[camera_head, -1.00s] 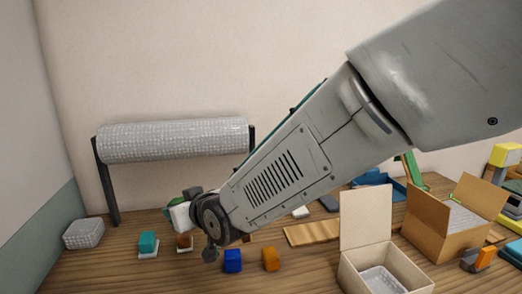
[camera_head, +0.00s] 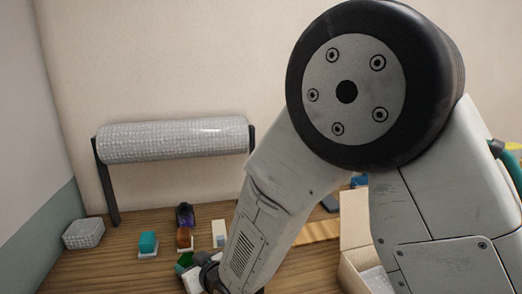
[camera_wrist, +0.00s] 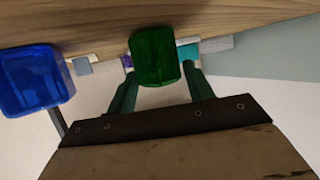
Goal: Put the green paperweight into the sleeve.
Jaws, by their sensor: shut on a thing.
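The green paperweight (camera_wrist: 154,57) is a glossy, rounded block between the two green fingers of my gripper (camera_wrist: 157,78) in the wrist view. My gripper is shut on it. In the head view a bit of the green paperweight (camera_head: 185,261) shows at the lower middle, beside the end of my arm. Which thing is the sleeve I cannot tell for sure. A bubble-textured silvery pouch (camera_head: 83,233) lies at the far left of the table. An open cardboard box (camera_head: 355,240) with bubble-textured material inside is partly hidden behind my arm.
A roll of bubble wrap (camera_head: 175,140) hangs on a dark stand at the back. A teal block (camera_head: 148,242), a brown block (camera_head: 184,237) and a dark purple block (camera_head: 185,214) stand on the table. A blue block (camera_wrist: 35,80) shows close in the wrist view. The front left table is clear.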

